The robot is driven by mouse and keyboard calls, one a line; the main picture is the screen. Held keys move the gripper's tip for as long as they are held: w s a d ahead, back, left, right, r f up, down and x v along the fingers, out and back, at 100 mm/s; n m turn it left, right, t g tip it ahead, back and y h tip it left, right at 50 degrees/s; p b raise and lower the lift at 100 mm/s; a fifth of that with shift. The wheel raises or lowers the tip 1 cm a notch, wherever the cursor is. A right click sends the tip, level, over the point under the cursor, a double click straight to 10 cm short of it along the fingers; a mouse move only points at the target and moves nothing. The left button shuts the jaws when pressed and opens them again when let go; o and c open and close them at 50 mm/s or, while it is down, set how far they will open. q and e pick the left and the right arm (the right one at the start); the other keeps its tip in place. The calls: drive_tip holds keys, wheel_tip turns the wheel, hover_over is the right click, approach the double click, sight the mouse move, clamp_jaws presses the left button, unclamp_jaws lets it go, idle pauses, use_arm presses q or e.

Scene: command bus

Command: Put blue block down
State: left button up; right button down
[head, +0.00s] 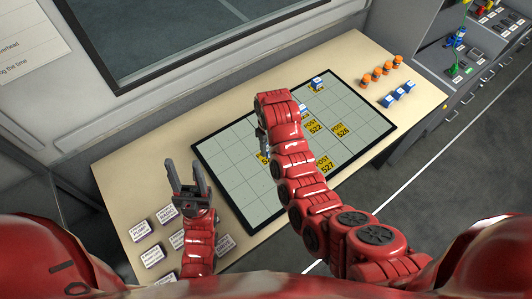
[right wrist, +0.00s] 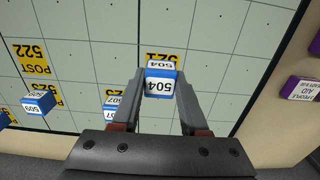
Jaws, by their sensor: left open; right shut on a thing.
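My right gripper (right wrist: 160,84) is shut on a blue block (right wrist: 161,73) with a white top marked 504. The block is at a yellow label reading 521 (right wrist: 160,57) on the gridded board; I cannot tell whether it touches the board. In the head view my right arm hides this block and most of that gripper. The board (head: 232,140) lies on the tan table. My left gripper (head: 187,176) is open and empty, above the table left of the board.
Two other blue blocks, marked 507 (right wrist: 110,103) and 509 (right wrist: 39,101), are on the board. Several orange cylinders (head: 376,74) and blue-white blocks (head: 398,94) stand right of it. Several white-topped purple blocks (head: 154,256) stand at the table's near left.

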drive_tip(key=shift+w+a+r, duration=0.1)
drive_tip(key=shift+w+a, duration=0.35)
drive_tip(key=shift+a, duration=0.05)
drive_tip(key=shift+p, duration=0.5)
wheel_tip(320, 180, down, 3)
drive_tip(key=shift+r+p, duration=0.1)
drive_tip(key=shift+p, duration=0.7)
drive_tip(key=shift+w+f, duration=0.1)
drive_tip(key=shift+f, duration=0.3)
drive_tip(key=shift+f, duration=0.15)
drive_tip(key=shift+c, duration=2.1)
unclamp_jaws()
